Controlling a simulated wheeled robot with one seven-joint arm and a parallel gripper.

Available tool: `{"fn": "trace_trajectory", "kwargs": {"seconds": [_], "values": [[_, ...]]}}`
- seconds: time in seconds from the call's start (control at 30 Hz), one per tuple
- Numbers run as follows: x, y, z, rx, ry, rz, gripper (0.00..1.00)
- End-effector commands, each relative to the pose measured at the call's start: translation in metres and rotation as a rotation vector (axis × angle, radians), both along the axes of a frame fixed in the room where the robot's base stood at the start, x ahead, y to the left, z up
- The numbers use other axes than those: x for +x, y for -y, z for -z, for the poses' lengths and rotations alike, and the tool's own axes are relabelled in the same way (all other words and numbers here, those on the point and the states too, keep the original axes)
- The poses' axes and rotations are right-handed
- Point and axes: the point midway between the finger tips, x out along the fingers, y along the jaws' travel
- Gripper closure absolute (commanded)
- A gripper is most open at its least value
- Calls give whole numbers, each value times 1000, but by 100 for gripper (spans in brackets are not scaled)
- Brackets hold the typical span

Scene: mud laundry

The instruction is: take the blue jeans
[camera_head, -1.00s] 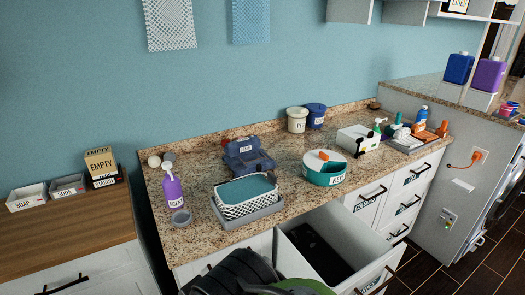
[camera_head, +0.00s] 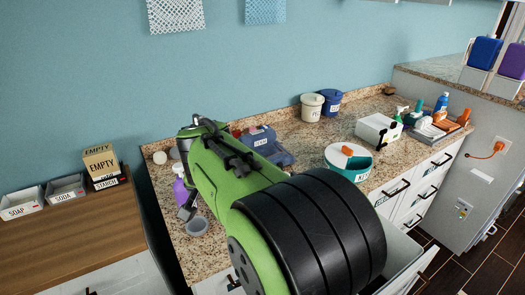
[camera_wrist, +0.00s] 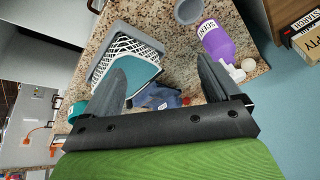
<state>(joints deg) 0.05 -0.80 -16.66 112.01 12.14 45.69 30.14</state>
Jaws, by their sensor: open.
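The folded blue jeans (camera_head: 278,155) lie on the granite counter behind my arm, with a small white label on top; my arm hides their left part. In the wrist view the jeans (camera_wrist: 158,97) show between and beyond my two fingers, apart from them. My gripper (camera_wrist: 160,75) is open and empty. In the head view my gripper (camera_head: 187,207) hangs over the counter's left part, near the purple bottle, left of the jeans.
A purple bottle (camera_wrist: 216,42) and grey cup (camera_head: 197,226) stand close to my gripper. A teal tub (camera_head: 347,165) stands right of the jeans. An open drawer (camera_head: 412,270) juts out in front.

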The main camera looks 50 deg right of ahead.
Motion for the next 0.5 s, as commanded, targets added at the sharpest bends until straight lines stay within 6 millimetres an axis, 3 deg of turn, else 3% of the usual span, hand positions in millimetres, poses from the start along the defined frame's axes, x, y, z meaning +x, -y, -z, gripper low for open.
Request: {"fn": "trace_trajectory", "kwargs": {"seconds": [0.27,0.4,0.5], "values": [[65,107,36,-156,18,503,10],[93,164,57,-323,87,741,10],[111,196,71,-453,163,858,10]]}}
